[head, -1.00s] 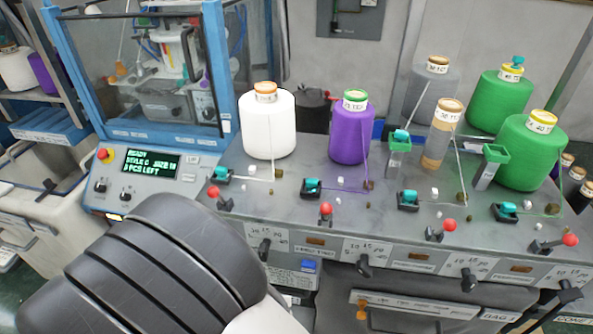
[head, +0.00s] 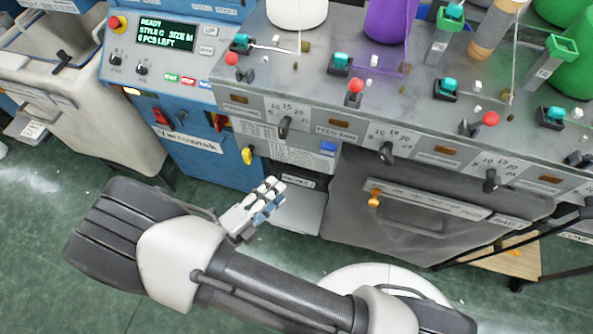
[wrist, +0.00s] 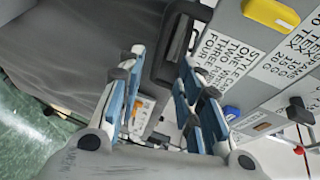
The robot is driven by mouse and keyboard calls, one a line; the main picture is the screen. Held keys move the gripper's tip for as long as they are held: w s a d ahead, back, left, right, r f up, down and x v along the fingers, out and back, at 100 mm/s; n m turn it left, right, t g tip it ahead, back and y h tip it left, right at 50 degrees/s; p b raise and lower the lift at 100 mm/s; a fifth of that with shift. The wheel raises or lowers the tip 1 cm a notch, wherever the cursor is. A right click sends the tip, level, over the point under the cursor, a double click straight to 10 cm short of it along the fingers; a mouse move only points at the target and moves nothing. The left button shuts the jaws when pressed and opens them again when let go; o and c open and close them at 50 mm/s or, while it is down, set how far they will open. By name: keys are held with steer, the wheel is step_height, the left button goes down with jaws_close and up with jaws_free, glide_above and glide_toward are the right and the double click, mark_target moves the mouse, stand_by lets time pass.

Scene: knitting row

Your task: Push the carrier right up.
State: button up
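No part is clearly marked as the carrier, so I cannot tell which one it is. Small teal pieces in black holders, such as the left one (head: 241,43), stand in a row on the grey machine top (head: 318,62). My gripper (head: 268,203) is low in front of the machine, below the control panels and apart from those pieces. In the wrist view its blue and white fingers (wrist: 158,105) are spread with a gap between them. A dark frame-like part (wrist: 172,50) shows beyond the gap; I cannot tell how far off it is.
Red-knobbed levers (head: 355,86) and black knobs (head: 386,152) line the machine's front edge. A yellow handle (head: 247,155) sticks out at the left. A grey bin (head: 440,212) with an orange latch stands right of my gripper. Green floor (head: 50,230) is free at the left.

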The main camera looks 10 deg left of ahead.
mark_target(296, 170)
steer(key=b+x, duration=0.1)
steer(key=x, duration=0.9)
steer(key=shift+d+b, duration=0.1)
steer(key=shift+b, duration=0.3)
steer(key=shift+c, duration=0.2)
jaws_close()
